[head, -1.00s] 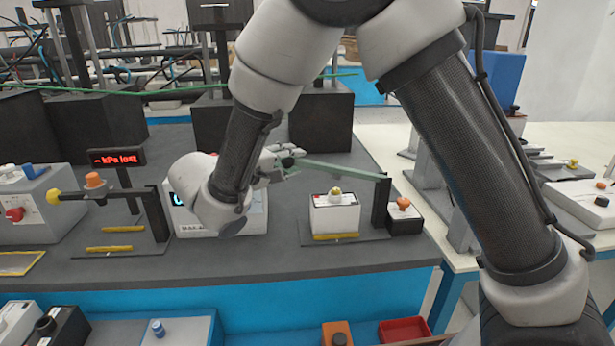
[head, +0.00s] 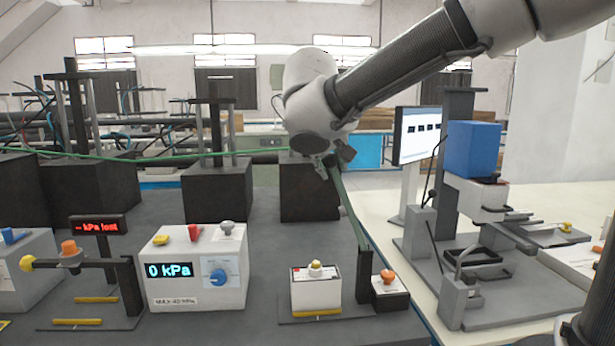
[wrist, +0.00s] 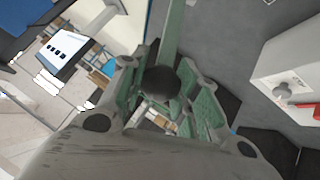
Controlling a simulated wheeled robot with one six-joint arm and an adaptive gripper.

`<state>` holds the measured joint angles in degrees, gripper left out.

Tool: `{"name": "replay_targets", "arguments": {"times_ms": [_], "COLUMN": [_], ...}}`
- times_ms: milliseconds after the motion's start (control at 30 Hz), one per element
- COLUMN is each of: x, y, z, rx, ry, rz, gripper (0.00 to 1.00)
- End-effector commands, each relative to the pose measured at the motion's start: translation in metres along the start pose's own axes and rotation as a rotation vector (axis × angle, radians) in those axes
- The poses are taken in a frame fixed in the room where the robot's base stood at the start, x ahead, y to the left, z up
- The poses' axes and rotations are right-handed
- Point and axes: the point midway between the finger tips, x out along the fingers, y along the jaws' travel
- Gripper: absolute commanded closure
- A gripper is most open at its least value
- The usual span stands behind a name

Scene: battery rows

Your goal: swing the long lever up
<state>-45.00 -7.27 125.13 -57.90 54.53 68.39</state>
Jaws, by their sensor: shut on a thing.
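The long lever is a green bar (head: 348,210) rising steeply from a dark pivot post (head: 364,280), leaning a little left at its top. My gripper (head: 327,160) is at its upper end, high above the bench. In the wrist view the green bar (wrist: 173,35) runs up from between my fingers, with a dark round knob (wrist: 162,82) between them. My gripper (wrist: 155,100) is shut on the lever's knob end. The knob's far side is hidden.
A white box with a yellow button (head: 316,290) and an orange-knobbed box (head: 387,292) flank the post. A gauge box reading 0 kPa (head: 195,268) and a yellow-tipped lever (head: 70,262) stand left. A monitor (head: 415,135) and blue-block press (head: 472,150) stand right.

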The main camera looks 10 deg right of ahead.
Motion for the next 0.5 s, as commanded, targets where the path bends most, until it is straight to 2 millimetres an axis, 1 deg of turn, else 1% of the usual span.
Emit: {"name": "replay_targets", "arguments": {"times_ms": [33, 200, 333, 500], "x": [0.0, 0.002, 0.003, 0.005], "y": [0.011, 0.035, 0.046, 0.054], "z": [0.0, 0.001, 0.003, 0.004], "rx": [0.027, 0.095, 0.13, 0.153], "ry": [0.001, 0.001, -0.001, -0.001], "rz": [-0.02, -0.088, -0.123, -0.15], "gripper": [1.0, 1.0, 1.0, 1.0]}}
